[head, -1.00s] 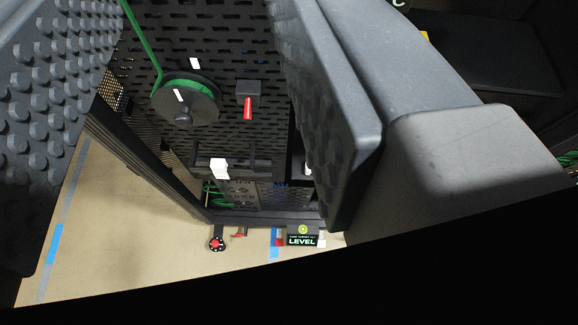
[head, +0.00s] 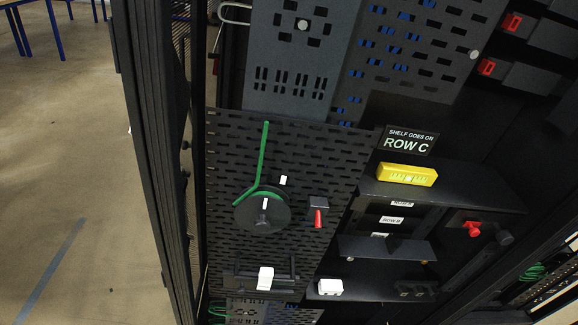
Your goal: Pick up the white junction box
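A white box with small marks on its front (head: 330,287) sits on a dark shelf at the lower middle of the head view; it looks like the junction box. A second, taller white block (head: 265,278) stands to its left on a black bracket (head: 245,284) on the perforated panel. I cannot tell for sure which of the two the task names. Both stand free with nothing gripping them. My gripper is outside the view, so its opening is hidden.
The perforated panel (head: 300,155) carries a spool with green cable (head: 262,212) and a red-handled tool (head: 318,217). A yellow level (head: 407,174) lies on a shelf under the ROW C sign (head: 408,141). A rack post (head: 165,150) stands left, with open floor (head: 65,170) beyond.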

